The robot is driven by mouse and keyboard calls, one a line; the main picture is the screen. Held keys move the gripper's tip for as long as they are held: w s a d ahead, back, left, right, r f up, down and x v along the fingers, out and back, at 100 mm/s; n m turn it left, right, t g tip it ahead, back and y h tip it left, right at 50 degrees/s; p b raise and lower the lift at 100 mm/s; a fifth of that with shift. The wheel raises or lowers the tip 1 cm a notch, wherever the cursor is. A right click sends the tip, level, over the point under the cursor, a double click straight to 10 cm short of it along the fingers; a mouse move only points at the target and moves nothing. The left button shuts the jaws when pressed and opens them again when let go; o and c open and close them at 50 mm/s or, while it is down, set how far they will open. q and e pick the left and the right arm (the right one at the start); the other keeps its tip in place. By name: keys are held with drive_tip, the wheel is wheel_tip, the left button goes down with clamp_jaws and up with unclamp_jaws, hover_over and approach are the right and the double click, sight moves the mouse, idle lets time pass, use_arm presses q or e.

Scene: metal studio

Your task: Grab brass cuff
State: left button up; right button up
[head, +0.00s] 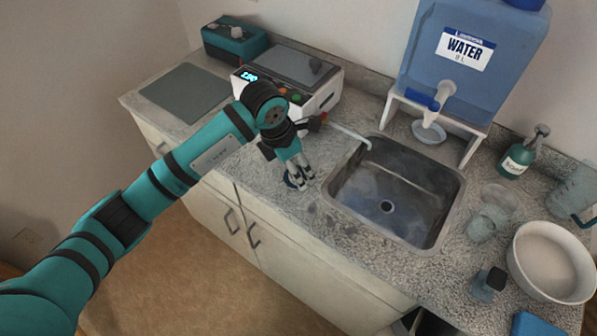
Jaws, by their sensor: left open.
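My left gripper (301,183) reaches down to the granite counter, left of the sink. Its fingers are apart. A small dark blue, curved thing (290,182) lies on the counter right at its fingertips, partly covered by them. I cannot tell whether it is a ring or cuff, or whether the fingers touch it. I can make out no brass-coloured cuff in the head view. My right gripper is not in view.
The steel sink (386,231) is right of the gripper, with a pale spout (350,134) behind. A white device (318,103) stands behind my arm. A blue water tank (462,75), a green bottle (517,160) and a white bowl (550,262) occupy the right side.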

use_arm(q)
drive_tip(key=shift+x, duration=1.55)
drive_tip(key=shift+c, duration=0.4)
drive_tip(key=c, duration=1)
drive_tip(key=shift+r, duration=0.1)
drive_tip(key=shift+c, duration=0.2)
